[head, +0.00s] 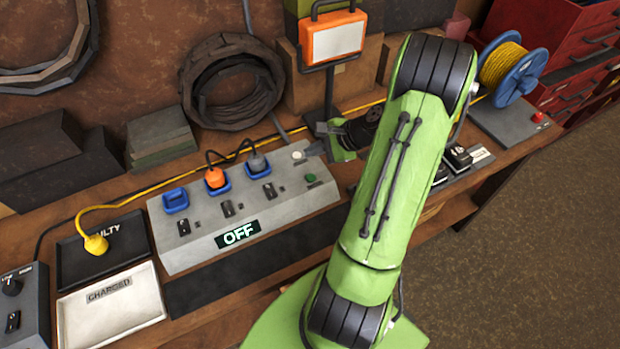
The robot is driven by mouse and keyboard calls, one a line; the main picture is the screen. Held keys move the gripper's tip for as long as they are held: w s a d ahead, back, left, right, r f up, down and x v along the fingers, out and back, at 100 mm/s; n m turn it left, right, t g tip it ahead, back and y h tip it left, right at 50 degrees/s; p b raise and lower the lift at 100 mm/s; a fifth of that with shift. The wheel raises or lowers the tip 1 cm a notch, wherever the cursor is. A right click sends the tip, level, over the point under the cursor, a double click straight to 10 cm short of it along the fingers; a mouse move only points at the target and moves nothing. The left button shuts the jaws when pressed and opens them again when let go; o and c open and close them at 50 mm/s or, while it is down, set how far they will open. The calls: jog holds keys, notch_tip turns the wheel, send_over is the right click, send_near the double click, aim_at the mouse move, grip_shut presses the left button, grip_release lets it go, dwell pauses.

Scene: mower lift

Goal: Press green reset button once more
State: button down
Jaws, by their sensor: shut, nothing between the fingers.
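The grey power box (184,258) sits on the bench with a display (238,235) reading OFF. The green button (310,178) is on the right end of its top face. My gripper (318,140) is behind and slightly right of the button, near the box's back right corner. It appears apart from the button. Its fingers are small in the picture and partly merge with the dark things behind; they are shut and hold nothing. My arm covers the bench right of the box.
An orange plug (214,178) and a grey plug (257,163) stand in the box, beside an empty-looking blue socket (175,201). A round white piece (298,155) is near my fingers. An orange work lamp (334,38) stands behind. A yellow plug (96,244) lies on the black FAULTY tray (75,272).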

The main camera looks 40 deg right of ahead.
jog(key=b, duration=0.6)
send_over(314, 178)
notch_tip(314, 178, down, 7)
jog(key=shift+s+a, duration=0.1)
jog(key=shift+f, duration=0.4)
dwell(1.0)
jog(key=shift+f, duration=0.35)
jog(key=shift+f+b, duration=0.35)
jog(key=shift+f, duration=0.05)
dwell(0.4)
jog(key=shift+r, duration=0.1)
jog(key=shift+r+p, duration=0.75)
jog(key=shift+p, duration=0.1)
